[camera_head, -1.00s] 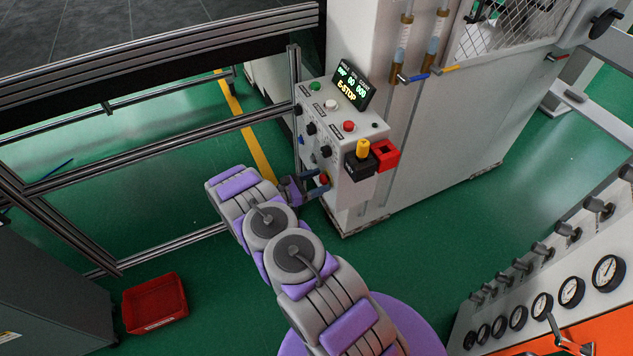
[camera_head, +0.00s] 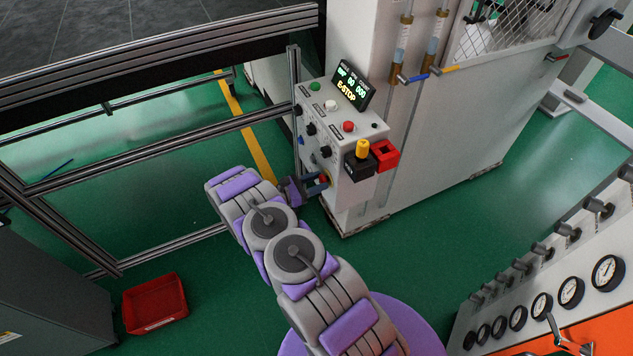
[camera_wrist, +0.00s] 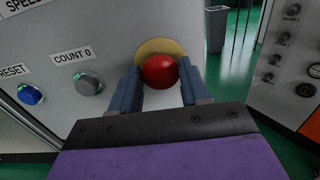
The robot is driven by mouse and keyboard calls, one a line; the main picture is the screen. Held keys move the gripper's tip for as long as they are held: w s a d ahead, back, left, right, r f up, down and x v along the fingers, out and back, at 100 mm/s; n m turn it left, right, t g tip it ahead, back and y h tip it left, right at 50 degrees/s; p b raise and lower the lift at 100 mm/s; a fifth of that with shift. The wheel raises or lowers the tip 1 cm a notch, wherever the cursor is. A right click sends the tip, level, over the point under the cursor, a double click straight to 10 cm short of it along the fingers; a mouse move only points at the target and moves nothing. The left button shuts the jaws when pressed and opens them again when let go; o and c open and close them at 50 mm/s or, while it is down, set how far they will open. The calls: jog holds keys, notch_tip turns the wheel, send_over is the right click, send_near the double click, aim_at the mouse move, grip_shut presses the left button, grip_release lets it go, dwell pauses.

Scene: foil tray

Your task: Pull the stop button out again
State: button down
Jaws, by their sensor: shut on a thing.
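The stop button is a red mushroom head (camera_wrist: 160,71) in front of a yellow ring (camera_wrist: 161,47) on the light grey control box (camera_head: 335,120). In the wrist view my gripper (camera_wrist: 162,82) has its two blue-grey fingers on either side of the red head, shut on it. In the head view my gripper (camera_head: 318,183) is at the lower front of the box, and the button is mostly hidden by the fingers there. The small display (camera_head: 351,86) on top of the box reads E-STOP.
A blue reset button (camera_wrist: 30,95) and a grey count button (camera_wrist: 88,84) sit left of the stop button. A black block with a yellow knob (camera_head: 362,149) and a red part (camera_head: 386,155) stick out above my gripper. A red bin (camera_head: 155,303) stands on the floor.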

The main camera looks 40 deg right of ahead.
jog(key=shift+w+a, duration=0.25)
jog(key=shift+a, duration=0.3)
jog(key=c, duration=0.6)
grip_release()
jog(key=shift+a, duration=0.15)
jog(key=shift+o, duration=0.2)
jog(key=p+v, duration=0.2)
jog(key=v, duration=1.5)
jog(key=shift+a+p, duration=0.25)
jog(key=shift+p, duration=0.1)
